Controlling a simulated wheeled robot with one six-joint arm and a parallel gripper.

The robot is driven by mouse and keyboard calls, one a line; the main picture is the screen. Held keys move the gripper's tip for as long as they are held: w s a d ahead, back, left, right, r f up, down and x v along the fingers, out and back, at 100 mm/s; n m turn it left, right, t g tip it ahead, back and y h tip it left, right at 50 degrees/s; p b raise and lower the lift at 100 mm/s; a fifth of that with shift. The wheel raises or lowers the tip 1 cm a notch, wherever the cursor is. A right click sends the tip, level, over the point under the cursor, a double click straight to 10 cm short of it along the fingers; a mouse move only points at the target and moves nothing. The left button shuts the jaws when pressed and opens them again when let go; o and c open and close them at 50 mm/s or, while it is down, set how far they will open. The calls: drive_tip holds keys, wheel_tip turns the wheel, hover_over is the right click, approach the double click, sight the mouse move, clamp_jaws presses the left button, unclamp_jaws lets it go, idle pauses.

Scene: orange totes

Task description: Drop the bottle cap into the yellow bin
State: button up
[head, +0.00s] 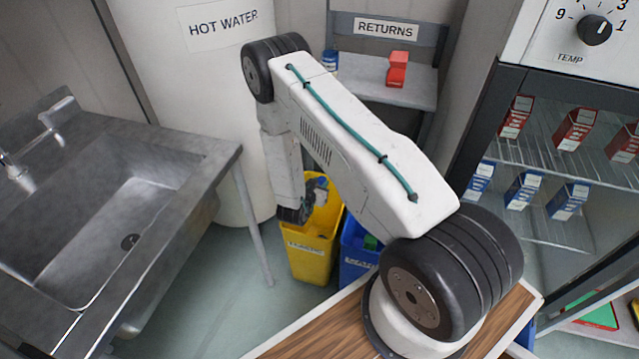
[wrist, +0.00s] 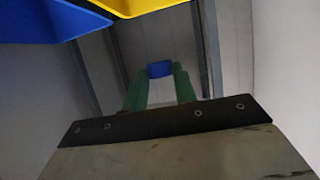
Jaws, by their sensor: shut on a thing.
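The yellow bin (head: 308,262) stands on the floor between the sink and the blue bin, with its label facing me. My gripper (head: 318,188) is at the upper part of this bin in the head view, partly hidden by my arm. In the wrist view my gripper's green fingers (wrist: 160,88) are shut on a small blue bottle cap (wrist: 160,69) at their tips. The yellow bin's edge (wrist: 140,7) shows at the top of the wrist view, apart from the cap. I cannot tell whether the cap is over the bin's opening.
A blue bin (head: 354,268) stands right of the yellow one; it also shows in the wrist view (wrist: 45,20). A metal sink (head: 185,165) is at left, a hot water tank (head: 195,90) behind. A returns shelf (head: 410,97) and a fridge (head: 545,150) are beyond and right.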

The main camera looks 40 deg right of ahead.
drive_tip(key=shift+f, duration=2.9)
drive_tip(key=o, duration=1)
drive_tip(key=v, duration=0.7)
drive_tip(key=shift+s+a, duration=0.2)
drive_tip(key=shift+a, duration=0.1)
drive_tip(key=shift+r, duration=0.1)
drive_tip(key=shift+s+d, duration=0.1)
